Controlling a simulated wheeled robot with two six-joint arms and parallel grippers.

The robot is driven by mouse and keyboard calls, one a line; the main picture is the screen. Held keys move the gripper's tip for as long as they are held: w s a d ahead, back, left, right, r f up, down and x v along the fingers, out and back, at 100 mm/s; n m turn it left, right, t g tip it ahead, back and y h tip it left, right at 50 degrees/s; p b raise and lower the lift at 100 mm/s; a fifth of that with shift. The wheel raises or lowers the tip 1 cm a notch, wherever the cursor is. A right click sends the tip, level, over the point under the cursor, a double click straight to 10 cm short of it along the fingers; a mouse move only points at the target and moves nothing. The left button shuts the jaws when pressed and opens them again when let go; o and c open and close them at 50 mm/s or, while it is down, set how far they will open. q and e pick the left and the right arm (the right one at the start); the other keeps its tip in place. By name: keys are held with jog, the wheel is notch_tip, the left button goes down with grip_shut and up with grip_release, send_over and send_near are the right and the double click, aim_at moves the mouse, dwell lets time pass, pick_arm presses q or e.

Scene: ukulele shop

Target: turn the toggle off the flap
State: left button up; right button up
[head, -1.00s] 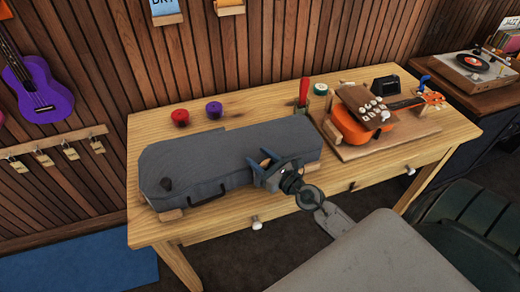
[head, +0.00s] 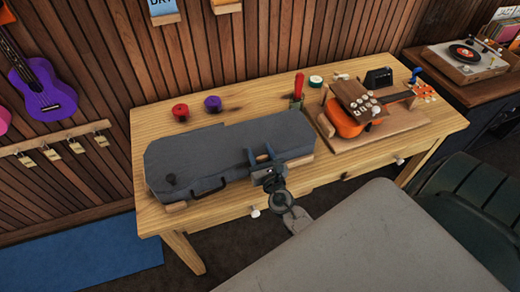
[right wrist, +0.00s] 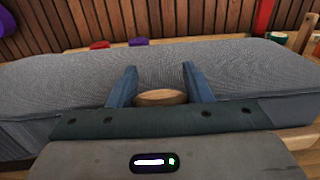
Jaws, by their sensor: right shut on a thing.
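A grey ukulele case (head: 215,150) lies closed on the wooden workbench, its handle (head: 208,187) on the front side. My right gripper (head: 263,154) is over the front edge of the case, right of the handle. In the right wrist view, its blue fingers (right wrist: 159,72) are shut on a rounded wooden toggle (right wrist: 161,97) at the case's near edge. In the head view the gripper mostly hides the toggle, and the flap cannot be made out. A small dark knob (head: 170,179) sits near the case's left end. My left gripper is not in view.
Red (head: 180,111) and purple (head: 213,104) spools stand behind the case. A red-handled tool (head: 298,87) and an orange ukulele (head: 345,122) on a wooden board are to the right. Wooden blocks (head: 176,206) support the case. The bench's front left strip is clear.

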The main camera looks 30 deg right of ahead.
jog(key=o, duration=1)
jog(key=shift+s+a+f, duration=0.15)
jog(key=shift+s, duration=0.35)
jog(key=b+v, duration=0.4)
jog(key=v, duration=0.5)
jog(key=shift+s+a, duration=0.15)
jog(key=shift+s, duration=0.25)
